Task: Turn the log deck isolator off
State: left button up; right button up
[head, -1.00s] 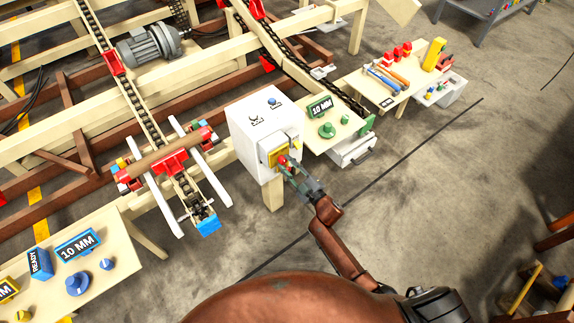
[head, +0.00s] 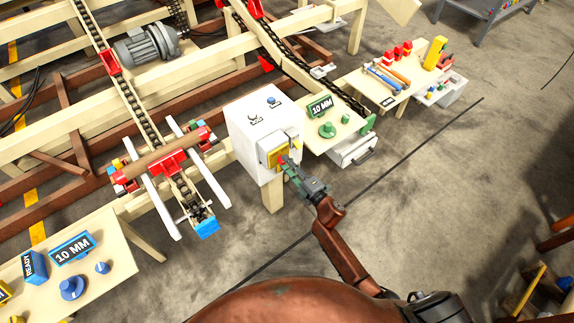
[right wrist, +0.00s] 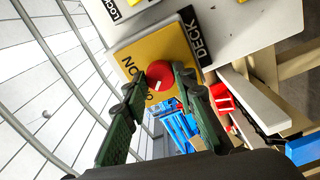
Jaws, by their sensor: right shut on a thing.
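The log deck isolator is a red round knob (right wrist: 159,72) on a yellow plate (right wrist: 153,47), on the front of a white box (head: 252,117). In the right wrist view the plate reads "ON" beside the knob, and a second marking is partly hidden by a finger. A black "DECK" label (right wrist: 196,32) sits along the plate's edge. A small white mark shows on the knob's lower part. My right gripper (head: 285,163) is at the box front, its green fingers shut on the knob from both sides. My left gripper is not in view.
A chain conveyor with a log (head: 165,152) lies left. A bench (head: 115,248) with blue knobs is at lower left.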

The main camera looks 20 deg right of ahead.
jog(key=shift+d+f, duration=0.1)
dwell(0.3)
jog(key=o, duration=1.2)
jog(key=shift+c, duration=0.2)
jog(key=shift+s, duration=0.15)
jog(key=v, duration=1.1)
jog(key=shift+s+d, duration=0.15)
jog(key=shift+s, duration=0.25)
